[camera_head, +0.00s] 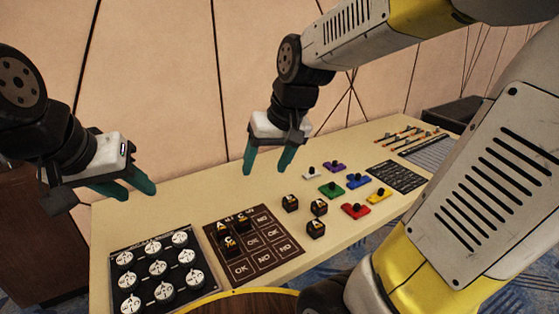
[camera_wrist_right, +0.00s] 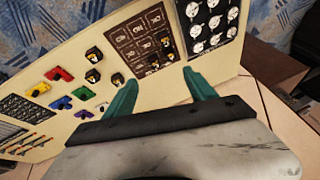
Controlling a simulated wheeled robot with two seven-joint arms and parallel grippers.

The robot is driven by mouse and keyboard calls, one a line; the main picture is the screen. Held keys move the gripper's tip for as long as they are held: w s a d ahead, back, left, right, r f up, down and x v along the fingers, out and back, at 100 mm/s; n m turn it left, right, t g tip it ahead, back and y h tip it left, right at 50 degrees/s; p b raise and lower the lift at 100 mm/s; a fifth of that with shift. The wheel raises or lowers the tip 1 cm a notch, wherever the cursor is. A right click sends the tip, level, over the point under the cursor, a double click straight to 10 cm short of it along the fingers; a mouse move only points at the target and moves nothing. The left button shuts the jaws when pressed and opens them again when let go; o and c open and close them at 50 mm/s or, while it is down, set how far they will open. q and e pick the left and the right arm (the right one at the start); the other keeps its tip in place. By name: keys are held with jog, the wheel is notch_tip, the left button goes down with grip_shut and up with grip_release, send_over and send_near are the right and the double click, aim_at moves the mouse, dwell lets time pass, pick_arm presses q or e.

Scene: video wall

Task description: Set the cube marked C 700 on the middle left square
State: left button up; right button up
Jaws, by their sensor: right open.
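A brown board (camera_head: 270,256) with a grid of squares, some marked OK or NO, lies on the table. Black cubes with orange-and-white marks sit on its far left part: a left cube (camera_head: 222,227), a right cube (camera_head: 243,219) and a nearer cube (camera_head: 230,245). Three similar cubes stand loose right of the board: one (camera_head: 290,203), another (camera_head: 319,207) and a near one (camera_head: 315,229). Their marks are too small to read, so I cannot tell which is C 700. My right gripper (camera_head: 267,167) is open and empty above the table's far side. My left gripper (camera_head: 128,188) is open, empty, left of the board.
A black panel (camera_head: 140,283) with several round white dials lies left of the board. Coloured knobbed pieces, such as a red one (camera_head: 355,211), lie right of the loose cubes. Beyond them are a dark printed card (camera_head: 397,176) and thin sticks (camera_head: 400,135). A wall stands behind the table.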

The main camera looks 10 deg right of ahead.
jog(key=s+d+r+t, duration=0.2)
jog(key=s+d+r, duration=0.1)
jog(key=s, duration=0.5)
jog(key=shift+s+d+r+m, duration=0.25)
jog(key=shift+s+r+m, duration=0.05)
jog(key=shift+r+m, duration=0.1)
